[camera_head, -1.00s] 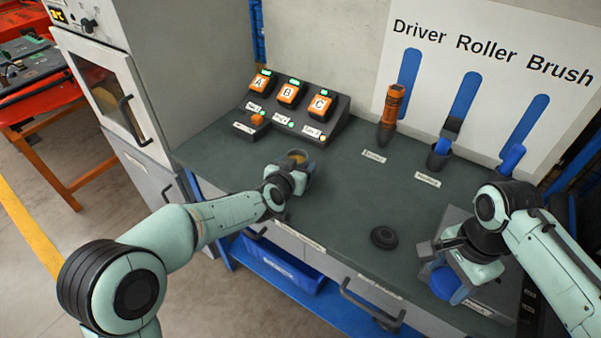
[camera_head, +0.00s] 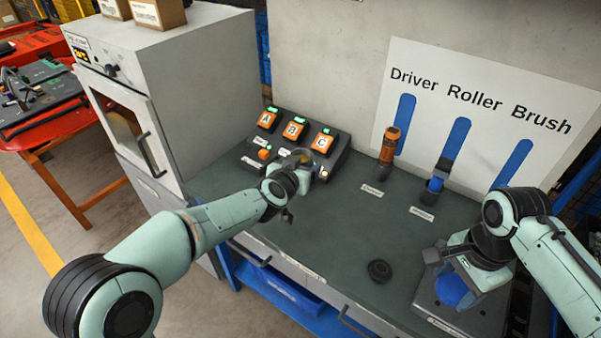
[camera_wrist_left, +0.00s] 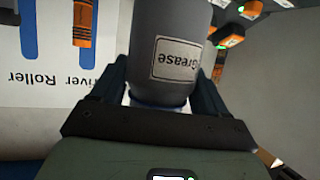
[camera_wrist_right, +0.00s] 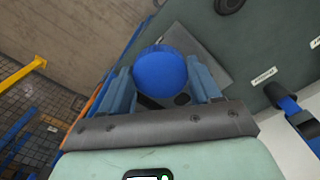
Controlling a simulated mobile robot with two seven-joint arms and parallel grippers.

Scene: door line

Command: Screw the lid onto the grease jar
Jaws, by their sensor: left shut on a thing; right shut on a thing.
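My left gripper (camera_head: 298,172) is shut on the grey grease jar (camera_wrist_left: 172,58), which carries a white "Grease" label. In the head view the jar (camera_head: 302,157) shows only partly behind the gripper, in front of the lettered panel. My right gripper (camera_head: 462,276) is shut on a round blue thing (camera_wrist_right: 160,72) over a grey plate (camera_head: 432,298) at the bench's front right. I cannot tell whether the blue thing touches the plate. A round black part (camera_head: 379,270) lies on the bench between the grippers; I cannot tell whether it is a lid.
A panel with orange buttons A, B, C (camera_head: 296,131) stands at the back of the bench (camera_head: 330,222). An orange driver (camera_head: 389,147) and a blue-handled tool (camera_head: 437,181) stand in holders. A grey cabinet (camera_head: 195,85) is at the left. The bench middle is mostly clear.

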